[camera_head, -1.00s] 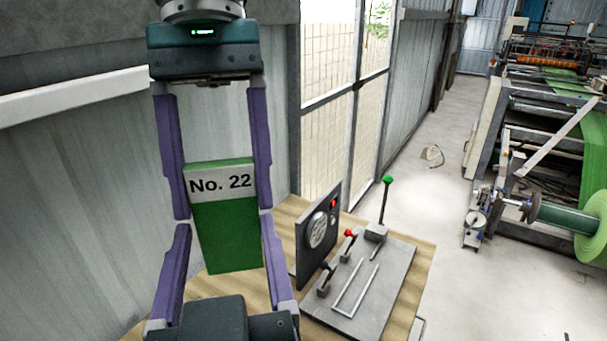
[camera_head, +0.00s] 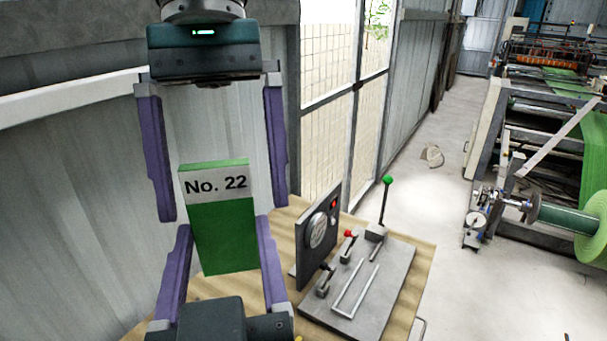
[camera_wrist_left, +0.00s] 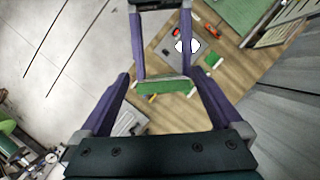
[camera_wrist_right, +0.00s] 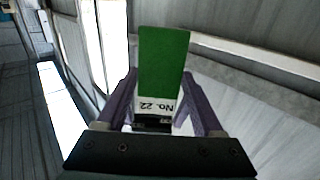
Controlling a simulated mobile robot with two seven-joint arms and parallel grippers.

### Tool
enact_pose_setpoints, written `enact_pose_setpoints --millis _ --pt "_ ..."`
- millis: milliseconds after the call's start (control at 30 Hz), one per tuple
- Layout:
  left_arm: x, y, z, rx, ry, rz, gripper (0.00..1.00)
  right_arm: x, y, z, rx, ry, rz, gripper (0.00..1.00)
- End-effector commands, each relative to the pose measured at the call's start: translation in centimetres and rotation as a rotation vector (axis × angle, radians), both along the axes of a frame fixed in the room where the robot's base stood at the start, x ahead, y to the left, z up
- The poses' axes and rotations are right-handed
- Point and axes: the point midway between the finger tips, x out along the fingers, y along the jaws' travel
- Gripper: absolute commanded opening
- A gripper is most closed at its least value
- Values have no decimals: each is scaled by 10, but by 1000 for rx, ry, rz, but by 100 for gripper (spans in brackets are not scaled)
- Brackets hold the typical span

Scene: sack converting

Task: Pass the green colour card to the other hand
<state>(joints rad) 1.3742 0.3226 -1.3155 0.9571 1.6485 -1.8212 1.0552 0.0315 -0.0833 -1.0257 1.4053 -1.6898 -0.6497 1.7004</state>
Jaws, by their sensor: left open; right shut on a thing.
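The green colour card (camera_head: 223,235) has a white band marked "No. 22" and stands near upright in the head view. My right gripper (camera_head: 223,224), coming from below, is shut on the card's lower green part, one finger along each side edge. My left gripper (camera_head: 216,212) reaches down from above and is open. Its fingers stand either side of the white band, with a clear gap on both sides. The card (camera_wrist_left: 165,87) is foreshortened in the left wrist view. In the right wrist view the card (camera_wrist_right: 163,65) shows its label upside down.
Below is a wooden table (camera_head: 420,258) with a control plate (camera_head: 385,290), upright levers and a dark dial panel (camera_head: 318,235). A corrugated wall stands behind on the left. A machine with a green roll (camera_head: 592,225) stands far right, across open floor.

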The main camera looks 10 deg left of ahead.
Motion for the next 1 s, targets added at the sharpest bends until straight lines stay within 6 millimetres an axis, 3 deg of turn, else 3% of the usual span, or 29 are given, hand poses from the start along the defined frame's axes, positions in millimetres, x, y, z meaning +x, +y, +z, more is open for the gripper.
enact_pose_setpoints --millis 167,400,667,767,867,1000 --pt "6 2 13 1 -4 3 100 0 -1 0 0 0 -1 16" --pt "20 7 51 -1 -2 3 100 0 -1 0 -1 0 -2 16" --pt "26 10 67 -1 -3 1 100 0 -1 0 0 0 -2 16" --pt "31 10 63 -16 -25 4 100 0 -1 0 0 0 -2 16" --pt "49 7 43 -60 -109 20 100 0 -1 0 0 0 -2 16" --pt "102 10 3 -152 -374 85 100 0 -1 0 0 0 -2 16"
